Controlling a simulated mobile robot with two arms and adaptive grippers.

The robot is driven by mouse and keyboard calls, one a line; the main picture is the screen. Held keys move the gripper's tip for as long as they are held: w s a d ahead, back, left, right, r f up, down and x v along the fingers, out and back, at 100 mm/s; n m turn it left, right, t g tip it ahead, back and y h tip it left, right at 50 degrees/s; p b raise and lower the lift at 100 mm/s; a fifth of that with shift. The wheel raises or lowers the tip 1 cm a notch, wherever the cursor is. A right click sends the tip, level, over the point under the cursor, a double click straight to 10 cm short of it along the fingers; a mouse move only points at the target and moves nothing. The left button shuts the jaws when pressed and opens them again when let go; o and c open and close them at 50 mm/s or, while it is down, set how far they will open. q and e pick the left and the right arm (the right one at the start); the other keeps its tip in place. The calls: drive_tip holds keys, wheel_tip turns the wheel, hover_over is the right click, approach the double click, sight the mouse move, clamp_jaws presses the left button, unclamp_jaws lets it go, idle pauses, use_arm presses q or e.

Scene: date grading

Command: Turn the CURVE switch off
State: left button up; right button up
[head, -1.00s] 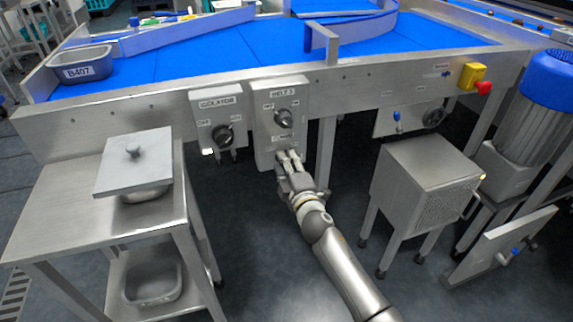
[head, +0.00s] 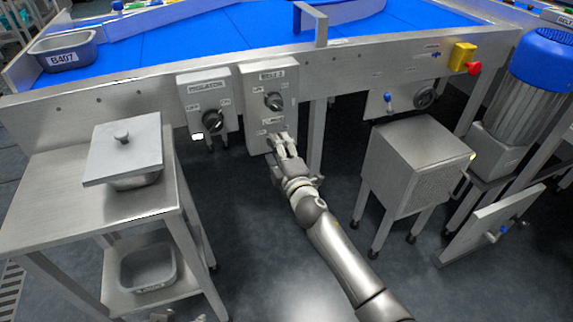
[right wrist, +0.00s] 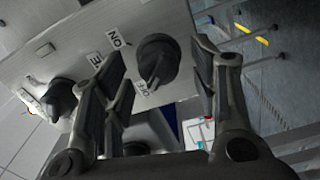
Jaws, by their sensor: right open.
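The control box (head: 254,93) on the front of the conveyor frame has a BELT knob (head: 273,101) on its upper half. The lower part of the box, where a second switch sits, is mostly covered by my right gripper (head: 282,144). In the right wrist view a black rotary switch (right wrist: 157,60) stands between the open fingers of my right gripper (right wrist: 162,75), with a gap on either side. ON and OFF labels lie beside it, with a partly hidden label ending in E. My left gripper is out of view.
An ISOLATOR box (head: 207,105) is just left of the control box. A steel table (head: 70,185) with a lidded pan stands at left. A steel cabinet (head: 415,165) stands at right. A red emergency button (head: 473,68) is on the frame.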

drive_tip(key=v, duration=1.1)
